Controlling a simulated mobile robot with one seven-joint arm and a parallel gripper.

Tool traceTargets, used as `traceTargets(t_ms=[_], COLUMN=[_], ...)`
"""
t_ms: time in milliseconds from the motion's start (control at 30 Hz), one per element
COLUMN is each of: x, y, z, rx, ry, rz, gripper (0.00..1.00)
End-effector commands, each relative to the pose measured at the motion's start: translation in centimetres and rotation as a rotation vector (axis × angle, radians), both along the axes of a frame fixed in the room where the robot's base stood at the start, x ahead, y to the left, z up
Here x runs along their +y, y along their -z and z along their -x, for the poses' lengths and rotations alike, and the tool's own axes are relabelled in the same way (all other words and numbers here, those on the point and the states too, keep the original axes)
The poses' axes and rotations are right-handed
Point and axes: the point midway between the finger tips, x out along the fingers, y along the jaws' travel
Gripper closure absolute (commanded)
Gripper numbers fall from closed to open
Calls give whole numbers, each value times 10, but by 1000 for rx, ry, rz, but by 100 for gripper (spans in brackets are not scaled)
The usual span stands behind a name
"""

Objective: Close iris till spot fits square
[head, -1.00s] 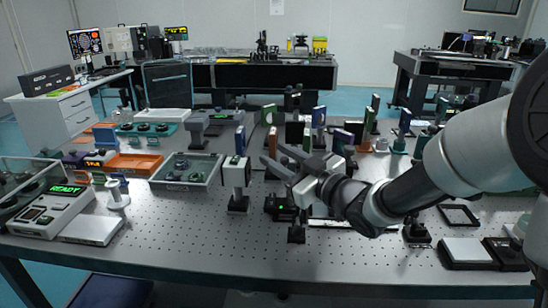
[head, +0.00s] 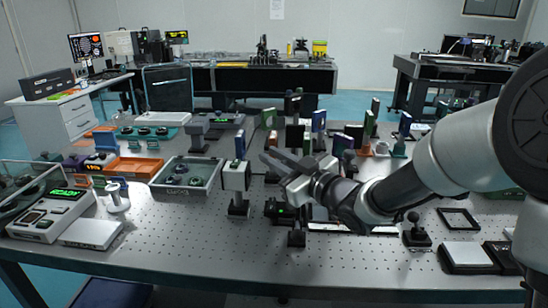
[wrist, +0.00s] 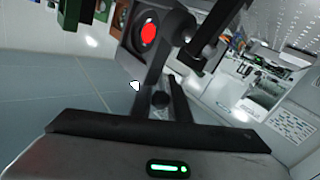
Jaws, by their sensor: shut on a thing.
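In the wrist view a dark square housing with a round opening, which looks like the iris (wrist: 137,45), shows a bright red spot (wrist: 148,33) inside its ring. My gripper (wrist: 160,92) is below it in that view, shut on a small dark knob (wrist: 160,100) between its fingers. How the knob joins the housing is hard to make out. In the head view my gripper (head: 270,160) is low over the table, its fingers close together and pointing left, just right of a white block on a post (head: 236,176). The square is not clear in either view.
Left are a console with a green display (head: 50,208), a flat white box (head: 91,233) and a clear tray (head: 160,181). Several upright optics (head: 342,143) stand behind my gripper. A small post mount (head: 297,236) is in front. The front of the perforated table (head: 190,255) is clear.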

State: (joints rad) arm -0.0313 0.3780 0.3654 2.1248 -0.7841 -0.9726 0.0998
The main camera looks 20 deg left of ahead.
Motion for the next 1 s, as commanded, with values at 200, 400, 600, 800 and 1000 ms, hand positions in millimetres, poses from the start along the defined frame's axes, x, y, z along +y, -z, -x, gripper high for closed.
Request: traceTargets(t_ms=[200,400,600,800,1000], x=[2,4,5,6,6], y=[-13,-12,-7,-2,0], z=[-8,-16,-21,-23,-23], rx=[120,246,341,373,373], ry=[-1,0,-1,0,-1], rz=[29,59,81,89,90], gripper=[100,100,100,100,100])
